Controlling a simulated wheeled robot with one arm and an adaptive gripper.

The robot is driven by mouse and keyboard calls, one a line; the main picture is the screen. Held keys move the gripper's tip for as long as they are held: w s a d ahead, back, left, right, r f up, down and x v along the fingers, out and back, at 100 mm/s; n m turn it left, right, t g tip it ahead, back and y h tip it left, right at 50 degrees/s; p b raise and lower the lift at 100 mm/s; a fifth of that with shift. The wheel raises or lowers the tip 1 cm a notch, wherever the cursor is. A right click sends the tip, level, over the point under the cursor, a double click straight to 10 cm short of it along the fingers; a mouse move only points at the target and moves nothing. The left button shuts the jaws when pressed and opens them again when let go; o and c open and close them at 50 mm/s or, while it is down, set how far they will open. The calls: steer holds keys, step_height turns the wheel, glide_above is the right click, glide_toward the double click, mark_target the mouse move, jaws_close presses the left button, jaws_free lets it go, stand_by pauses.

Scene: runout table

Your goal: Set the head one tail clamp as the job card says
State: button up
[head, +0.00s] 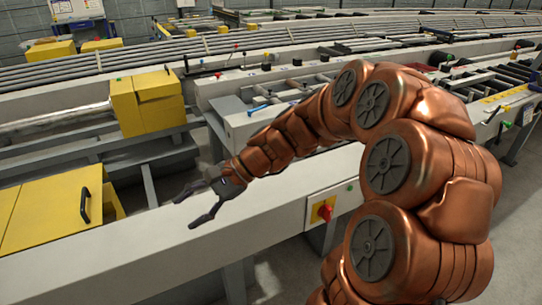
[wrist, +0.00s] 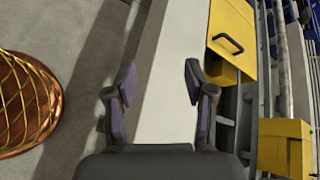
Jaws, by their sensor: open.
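My gripper (head: 187,212) is open and empty over the long pale beam (head: 160,245) at the front. In the wrist view its two fingers (wrist: 160,80) stand apart with the beam's top between them in the picture, and nothing is held. I cannot pick out the head one tail clamp for sure. No job card can be read; a sign board (head: 76,10) is at the top left, too small to read.
A yellow cover with a black handle (head: 50,215) is at the left, and it also shows in the wrist view (wrist: 232,35). A yellow box (head: 148,101) stands behind it. A red and yellow switch (head: 323,211) is on the beam's side. Bare floor (wrist: 60,30) lies left of the beam.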

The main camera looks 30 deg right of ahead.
steer(key=w+d+f+m+t+b, duration=0.2)
steer(key=w+d+m+t, duration=0.1)
steer(key=d, duration=0.5)
steer(key=w+d+f+m+t+b, duration=0.1)
steer(key=w+d+m+t, duration=0.3)
steer(key=d, duration=0.5)
steer(key=w+d+f+m+t+h+b, duration=0.1)
steer(key=w+d+f+m+t+b, duration=0.1)
steer(key=w+d+m, duration=0.4)
steer(key=shift+w+d+f+m+t+b, duration=0.15)
steer(key=shift+w+d+f+t+b, duration=0.1)
steer(key=shift+w+d+t, duration=0.4)
steer(key=shift+w+d+f+m+t+b, duration=0.15)
steer(key=shift+w+d+f+t, duration=0.15)
steer(key=shift+d, duration=0.5)
steer(key=d+f+m+t+h, duration=0.1)
steer(key=d, duration=0.2)
steer(key=d+f+m+t+h+b, duration=0.1)
steer(key=d+m, duration=0.1)
steer(key=d, duration=0.2)
steer(key=d+f+m+t+h, duration=0.1)
steer(key=d+m, duration=0.1)
steer(key=d, duration=0.2)
steer(key=shift+w+d+f+h, duration=0.15)
steer(key=shift+h, duration=0.15)
steer(key=shift+w+d, duration=0.15)
steer(key=shift+x, duration=3.75)
jaws_close()
